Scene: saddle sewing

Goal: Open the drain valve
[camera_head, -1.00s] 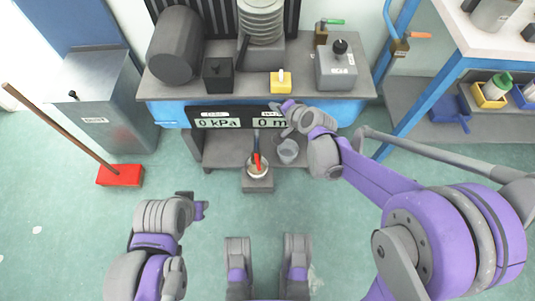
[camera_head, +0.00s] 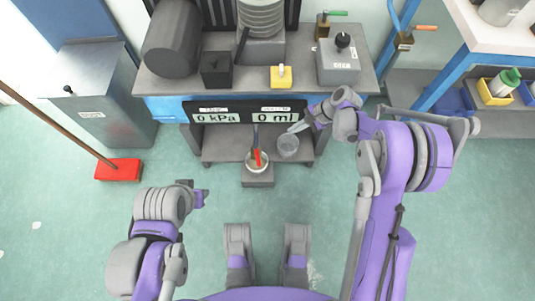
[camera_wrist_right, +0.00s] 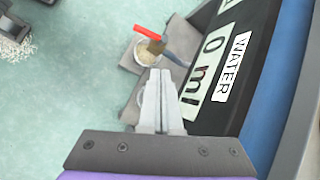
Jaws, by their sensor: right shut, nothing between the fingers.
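The drain valve has a red handle (camera_head: 257,154) under the front panel, above a small cup (camera_head: 250,166) on a grey block. In the right wrist view the red handle (camera_wrist_right: 148,33) joins a brass body (camera_wrist_right: 156,46) over the cup, which holds pale, grainy material (camera_wrist_right: 143,58). My right gripper (camera_head: 297,127) is shut and empty, in front of the panel, right of the handle and apart from it. In the right wrist view its fingertips (camera_wrist_right: 160,75) point toward the valve. My left gripper (camera_head: 199,197) hangs low at the left; its jaws are unclear.
The display panel (camera_head: 218,108) reads 0 kPa and 0 ml. A green-handled valve (camera_head: 322,26) and an orange-handled valve (camera_head: 404,42) are farther right.

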